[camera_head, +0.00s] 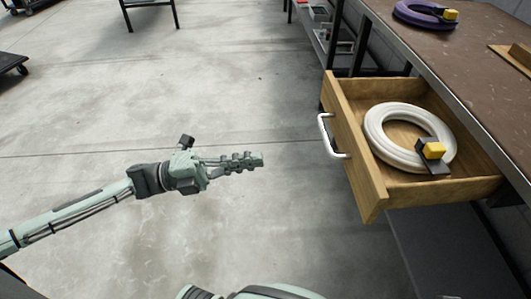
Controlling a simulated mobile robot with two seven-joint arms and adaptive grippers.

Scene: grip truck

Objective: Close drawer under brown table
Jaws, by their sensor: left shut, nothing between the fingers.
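A wooden drawer (352,150) stands pulled out from under the brown table (455,65) on the right. Its front panel faces left and carries a white handle (326,134). A coiled white hose or cable (378,140) with a yellow and black end piece lies inside the drawer. My left gripper (258,160) is shut and empty, held over the floor to the left of the drawer. There is a clear gap between its fingertips and the handle. My right gripper is not in view.
A purple coil (418,14) and a wooden piece (514,57) lie on the tabletop. A shelf (322,22) with small items stands beyond the drawer. Dark carts stand at the upper left. The grey floor (120,100) around my left arm is clear.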

